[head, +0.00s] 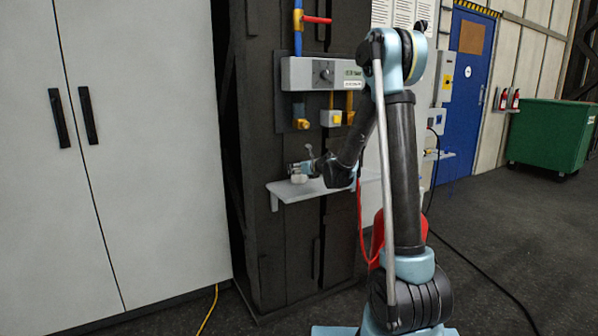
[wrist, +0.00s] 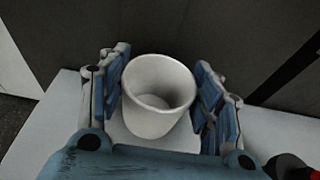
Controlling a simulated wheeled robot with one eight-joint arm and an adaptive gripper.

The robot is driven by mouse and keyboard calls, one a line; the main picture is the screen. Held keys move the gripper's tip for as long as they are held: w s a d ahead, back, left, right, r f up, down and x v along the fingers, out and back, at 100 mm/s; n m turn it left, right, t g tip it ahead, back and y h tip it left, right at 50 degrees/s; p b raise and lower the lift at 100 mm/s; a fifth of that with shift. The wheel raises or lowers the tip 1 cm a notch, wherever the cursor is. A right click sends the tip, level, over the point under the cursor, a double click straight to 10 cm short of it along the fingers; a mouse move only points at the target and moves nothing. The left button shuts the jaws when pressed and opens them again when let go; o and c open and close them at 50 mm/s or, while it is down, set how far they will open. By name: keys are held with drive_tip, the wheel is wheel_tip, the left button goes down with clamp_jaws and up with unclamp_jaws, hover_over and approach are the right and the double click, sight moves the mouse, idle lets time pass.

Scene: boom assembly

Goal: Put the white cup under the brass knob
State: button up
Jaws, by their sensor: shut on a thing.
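The white cup (wrist: 158,122) is upright between the two blue finger pads of my gripper (wrist: 161,84) in the wrist view. Its open top faces the camera and it looks empty. In the head view my gripper (head: 300,168) holds the small cup (head: 298,179) at the left part of the grey shelf (head: 310,191). I cannot tell whether the cup's base touches the shelf. A brass-coloured fitting (head: 302,123) sticks out of the dark panel above the cup, near the same line. A second brass-coloured fitting (head: 350,116) is further right. I cannot tell which one is the knob.
A grey control box (head: 318,74) with a dial hangs above the fittings. A yellow-and-grey box (head: 331,118) sits between them. A pale cabinet (head: 140,150) stands at the left. My arm hides the shelf's right part. A green bin (head: 548,137) stands far right.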

drive_tip(key=o, duration=1.2)
drive_tip(key=shift+c, duration=0.2)
drive_tip(key=v, duration=1)
drive_tip(key=shift+s+d+r, duration=0.1)
drive_tip(key=shift+r, duration=0.05)
drive_tip(key=s+d+f+n+g+h, duration=0.2)
drive_tip(key=s+d+n, duration=0.5)
drive_tip(key=s, duration=0.8)
drive_tip(key=s+d+f+n+g+h, duration=0.3)
drive_tip(key=s+d+f+n, duration=0.4)
drive_tip(key=s+n, duration=0.5)
drive_tip(key=s+d+f+n+g+h, duration=0.3)
drive_tip(key=s+d+n, duration=0.5)
drive_tip(key=s, duration=0.9)
drive_tip(key=shift+s+f+n+g, duration=0.35)
drive_tip(key=shift+f+n+g, duration=0.4)
drive_tip(key=shift+n+g, duration=0.35)
